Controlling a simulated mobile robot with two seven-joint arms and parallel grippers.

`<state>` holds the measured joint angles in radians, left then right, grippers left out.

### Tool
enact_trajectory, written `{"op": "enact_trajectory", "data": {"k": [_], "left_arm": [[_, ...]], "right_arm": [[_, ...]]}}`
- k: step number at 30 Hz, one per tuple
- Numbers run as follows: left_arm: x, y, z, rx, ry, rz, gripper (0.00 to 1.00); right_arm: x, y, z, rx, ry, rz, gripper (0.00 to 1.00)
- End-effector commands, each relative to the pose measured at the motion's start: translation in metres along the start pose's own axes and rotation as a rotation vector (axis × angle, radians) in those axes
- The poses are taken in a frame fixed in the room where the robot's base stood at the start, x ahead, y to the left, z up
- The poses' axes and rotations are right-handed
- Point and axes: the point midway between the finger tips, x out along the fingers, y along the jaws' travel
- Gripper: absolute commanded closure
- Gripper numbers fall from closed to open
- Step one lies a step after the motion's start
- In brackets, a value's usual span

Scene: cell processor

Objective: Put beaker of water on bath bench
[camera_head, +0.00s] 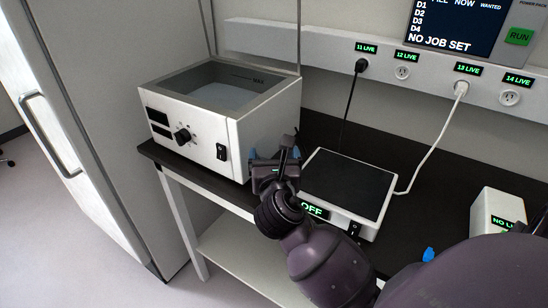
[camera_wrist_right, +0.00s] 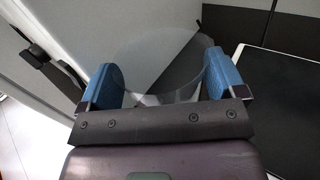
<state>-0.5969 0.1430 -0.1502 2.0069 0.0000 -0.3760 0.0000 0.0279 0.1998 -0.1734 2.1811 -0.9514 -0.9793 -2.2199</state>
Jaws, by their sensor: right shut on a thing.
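My right gripper (camera_head: 276,158) is between the white water bath (camera_head: 265,122) and the flat black-topped device on the dark bench (camera_head: 318,128). In the wrist view my right gripper (camera_wrist_right: 162,85) has its blue pads on both sides of a clear beaker (camera_wrist_right: 160,58) and is shut on it. The beaker can hardly be made out in the head view, where the gripper covers it. I cannot tell the water level, or whether the beaker touches the bench. My left gripper is not in view.
The black-topped device (camera_head: 350,180) reads OFF and lies right of my gripper. A white box (camera_head: 497,208) stands farther right. A black cable (camera_head: 350,105) and a white cable (camera_head: 436,140) run down from wall sockets. Bare bench shows behind the device.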

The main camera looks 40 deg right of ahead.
Motion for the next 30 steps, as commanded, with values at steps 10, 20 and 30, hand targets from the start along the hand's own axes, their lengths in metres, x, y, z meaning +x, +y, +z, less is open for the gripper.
{"op": "enact_trajectory", "data": {"k": [10,20,30], "left_arm": [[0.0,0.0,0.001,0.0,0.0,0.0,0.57],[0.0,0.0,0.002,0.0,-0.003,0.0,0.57],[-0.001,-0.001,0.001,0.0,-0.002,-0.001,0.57]], "right_arm": [[0.0,0.0,-0.002,-0.001,0.0,0.0,0.0],[-0.013,0.0,0.0,-0.001,0.0,0.0,0.0],[-0.078,0.0,-0.001,0.001,0.002,0.001,0.0]]}}
